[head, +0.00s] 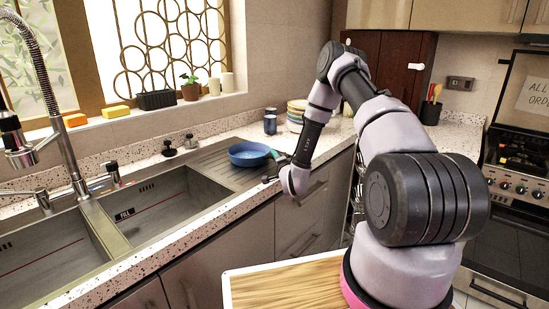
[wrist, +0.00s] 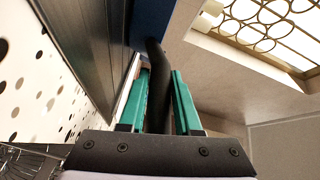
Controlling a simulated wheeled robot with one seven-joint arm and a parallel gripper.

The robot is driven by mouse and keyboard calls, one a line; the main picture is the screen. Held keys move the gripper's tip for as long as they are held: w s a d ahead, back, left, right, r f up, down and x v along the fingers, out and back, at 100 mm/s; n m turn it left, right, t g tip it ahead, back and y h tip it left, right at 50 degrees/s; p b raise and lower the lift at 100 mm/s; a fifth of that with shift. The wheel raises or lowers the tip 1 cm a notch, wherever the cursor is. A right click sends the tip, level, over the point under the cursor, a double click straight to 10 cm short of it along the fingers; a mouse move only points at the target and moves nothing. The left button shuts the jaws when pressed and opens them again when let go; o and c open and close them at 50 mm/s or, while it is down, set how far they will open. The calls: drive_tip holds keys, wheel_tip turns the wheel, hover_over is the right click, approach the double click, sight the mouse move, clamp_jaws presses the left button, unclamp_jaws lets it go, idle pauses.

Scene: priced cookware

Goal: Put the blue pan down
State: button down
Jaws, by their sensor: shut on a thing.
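The blue pan (head: 250,155) is at the ribbed drainboard (head: 213,160) to the right of the sink, roughly level, with its open side up. I cannot tell whether its base touches the drainboard or hangs just above it. My gripper (head: 279,160) is at the pan's right side, over the counter's front edge. In the wrist view, the green fingers of my gripper (wrist: 158,100) are shut on the pan's black handle (wrist: 157,85), which runs between them. A strip of the blue pan (wrist: 147,14) shows at the top there; most of it is out of that view.
Two sink basins (head: 160,203) lie left of the drainboard. Blue cups (head: 270,124) and a stack of plates (head: 297,112) stand behind the pan. Dark knobs (head: 168,148) and the tall faucet (head: 60,120) are along the back. A wooden board (head: 285,287) is in front.

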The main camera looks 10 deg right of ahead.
drive_tip(key=c, duration=0.6)
unclamp_jaws()
drive_tip(key=shift+f, duration=0.1)
drive_tip(key=shift+r, duration=0.2)
drive_tip(key=s, duration=1.2)
drive_tip(key=shift+d, duration=0.35)
